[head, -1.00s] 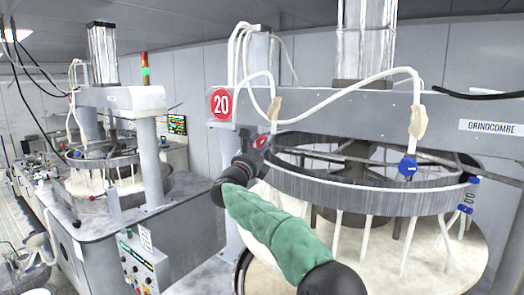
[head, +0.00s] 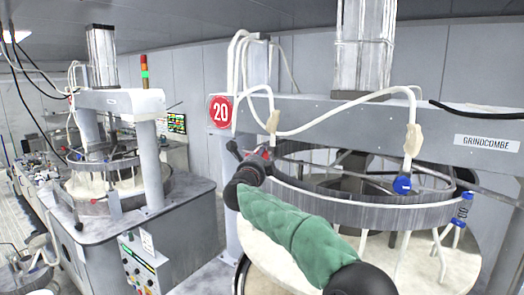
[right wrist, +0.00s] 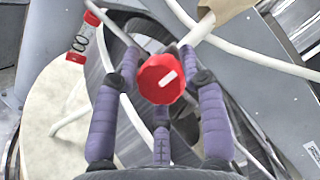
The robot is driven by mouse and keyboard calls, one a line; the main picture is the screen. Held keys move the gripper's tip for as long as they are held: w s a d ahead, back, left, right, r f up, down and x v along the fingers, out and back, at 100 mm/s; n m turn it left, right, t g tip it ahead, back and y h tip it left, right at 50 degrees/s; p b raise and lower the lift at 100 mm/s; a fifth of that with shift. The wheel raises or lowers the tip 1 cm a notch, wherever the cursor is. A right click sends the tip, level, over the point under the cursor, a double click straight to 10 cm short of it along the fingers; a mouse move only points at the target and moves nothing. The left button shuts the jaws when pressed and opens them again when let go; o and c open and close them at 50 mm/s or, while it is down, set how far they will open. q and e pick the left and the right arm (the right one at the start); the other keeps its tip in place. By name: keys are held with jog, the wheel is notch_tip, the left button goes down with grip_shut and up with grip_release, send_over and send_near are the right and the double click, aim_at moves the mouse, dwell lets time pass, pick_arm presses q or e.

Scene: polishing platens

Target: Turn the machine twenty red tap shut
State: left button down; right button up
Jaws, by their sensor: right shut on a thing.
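The red tap (right wrist: 160,78) is a round knob with a white mark that slants up to the right. My right gripper (right wrist: 158,68) is shut on it, with purple-grey fingers at its left and right and a third below. In the head view the right gripper (head: 250,156) is at the ring of machine twenty, below the round red "20" sign (head: 220,111). Only a little of the red tap (head: 266,153) shows there, the rest hidden by the gripper. My left gripper is not in view.
Blue taps (head: 402,185) hang on the ring (head: 350,206) to the right. White hoses (head: 340,120) loop above it. A red-ended fitting (right wrist: 85,36) is at upper left in the wrist view. Another machine (head: 125,102) stands left.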

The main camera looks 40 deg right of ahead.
jog(key=shift+s+r+n+p, duration=0.2)
jog(key=shift+r+n+p, duration=0.1)
jog(key=shift+r, duration=0.35)
jog(key=shift+f, duration=0.1)
jog(key=o, duration=1.1)
jog(key=shift+w, duration=0.1)
jog(key=shift+c, duration=0.2)
jog(key=shift+w+a+f, duration=0.15)
jog(key=shift+a+f, duration=0.05)
jog(key=shift+f, duration=0.15)
jog(key=v, duration=1.2)
jog(key=shift+r, duration=0.15)
